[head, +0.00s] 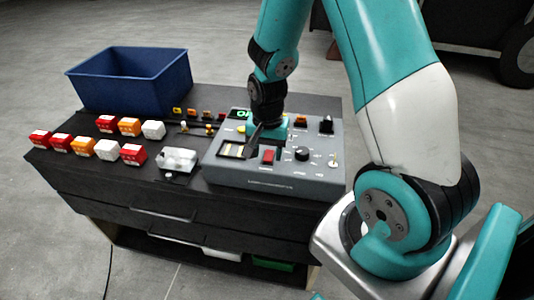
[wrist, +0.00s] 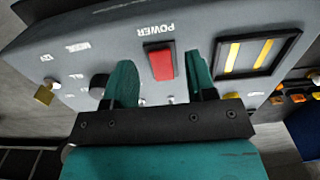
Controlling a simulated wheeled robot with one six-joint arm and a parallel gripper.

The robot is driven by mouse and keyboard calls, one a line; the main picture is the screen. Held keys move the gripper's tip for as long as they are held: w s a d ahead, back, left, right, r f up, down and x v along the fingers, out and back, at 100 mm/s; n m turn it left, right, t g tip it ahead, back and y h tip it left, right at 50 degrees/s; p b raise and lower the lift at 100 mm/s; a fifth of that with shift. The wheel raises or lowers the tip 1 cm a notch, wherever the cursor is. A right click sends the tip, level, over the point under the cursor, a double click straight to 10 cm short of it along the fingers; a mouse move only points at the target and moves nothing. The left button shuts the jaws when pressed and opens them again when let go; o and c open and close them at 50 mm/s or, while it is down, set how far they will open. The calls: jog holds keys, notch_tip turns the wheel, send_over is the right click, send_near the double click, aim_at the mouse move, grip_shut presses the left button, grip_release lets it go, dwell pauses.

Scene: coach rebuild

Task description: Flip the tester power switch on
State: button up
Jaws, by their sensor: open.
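The tester (head: 275,187) is a grey box with a sloped panel on the right side of the black cabinet top. Its power switch is a red rocker (wrist: 161,62) under the printed word POWER in the wrist view; it also shows in the head view (head: 268,156). My gripper (wrist: 160,85) is open and empty, with its teal fingers on either side of the switch's column in the wrist view. In the head view my gripper (head: 262,132) is over the tester panel, just behind the switch. I cannot tell whether the fingers touch the panel or which way the rocker is set.
A black knob (head: 302,153), toggle switch (head: 334,159) and slotted window (head: 233,150) flank the switch. A blue bin (head: 135,80) stands behind.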

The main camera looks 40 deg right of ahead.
jog(key=shift+f, duration=0.8)
jog(key=c, duration=0.9)
jog(key=shift+d+r+g+y+p, duration=0.15)
jog(key=shift+r+g+y+p, duration=0.2)
jog(key=shift+p, duration=0.5)
jog(key=shift+w+d+g+y+p, duration=0.15)
jog(key=shift+g+y+p, duration=0.1)
jog(key=shift+y+p, duration=0.25)
jog(key=shift+w+f+g+y, duration=0.1)
jog(key=shift+g+y, duration=0.3)
jog(key=shift+y, duration=0.05)
jog(key=shift+c, duration=0.2)
jog(key=o, duration=0.9)
jog(key=shift+o, duration=0.2)
